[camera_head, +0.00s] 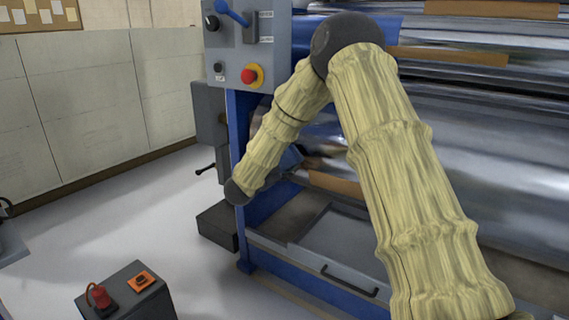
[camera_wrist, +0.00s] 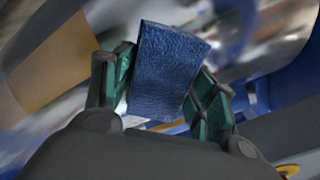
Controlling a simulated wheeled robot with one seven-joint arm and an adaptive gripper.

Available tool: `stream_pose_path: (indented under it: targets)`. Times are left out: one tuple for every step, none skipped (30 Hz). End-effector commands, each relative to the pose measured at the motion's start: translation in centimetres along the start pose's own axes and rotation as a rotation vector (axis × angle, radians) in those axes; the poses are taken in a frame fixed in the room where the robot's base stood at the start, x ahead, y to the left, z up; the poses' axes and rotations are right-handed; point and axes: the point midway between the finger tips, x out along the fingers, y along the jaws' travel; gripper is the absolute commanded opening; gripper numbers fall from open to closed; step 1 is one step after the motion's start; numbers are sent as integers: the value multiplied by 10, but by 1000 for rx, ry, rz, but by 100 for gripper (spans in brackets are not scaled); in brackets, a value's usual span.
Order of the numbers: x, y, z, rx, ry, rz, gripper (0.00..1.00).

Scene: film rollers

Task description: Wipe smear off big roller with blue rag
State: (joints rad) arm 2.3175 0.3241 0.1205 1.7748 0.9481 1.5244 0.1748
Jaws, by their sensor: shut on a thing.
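The blue rag (camera_wrist: 168,72) is a folded, textured pad between the fingers of my gripper (camera_wrist: 165,88) in the wrist view. My gripper is shut on it, with green finger pads on both sides. In the head view my arm covers most of the gripper, and a small blue patch beside the forearm may be the rag. The big roller (camera_head: 500,185) is a shiny metal cylinder at the right, partly behind my arm. A blurred, shiny metal surface lies behind the rag in the wrist view. I cannot tell whether the rag touches it. I cannot make out the smear.
Thinner rollers with brown strips (camera_head: 450,55) lie above. A grey control panel (camera_head: 225,50) with a red button stands at the left of the blue machine frame (camera_head: 252,220). A dark box (camera_head: 125,292) with a red plug stands at front left. The left floor is mostly clear.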

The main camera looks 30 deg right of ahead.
Motion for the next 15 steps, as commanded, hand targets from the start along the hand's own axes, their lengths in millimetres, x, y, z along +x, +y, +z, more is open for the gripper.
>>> stream_pose_path:
  targets:
    - [1, 0, 0, 0, 0, 0, 38]
    - [1, 0, 0, 0, 0, 0, 38]
    - [2, 0, 0, 0, 0, 0, 38]
    - [2, 0, 0, 0, 0, 0, 38]
    - [3, 0, 0, 0, 1, 0, 38]
    - [3, 0, 0, 0, 0, 0, 38]
    - [4, 0, 0, 0, 1, 0, 38]
    - [4, 0, 0, 0, 1, 0, 38]
    - [5, 0, 0, 0, 1, 0, 38]
    - [5, 0, 0, 0, 1, 0, 38]
    - [6, 0, 0, 0, 1, 0, 38]
    - [6, 0, 0, 0, 1, 0, 38]
    - [7, 0, 0, 0, 1, 0, 38]
    - [7, 0, 0, 0, 0, 0, 38]
    - [8, 0, 0, 0, 0, 0, 38]
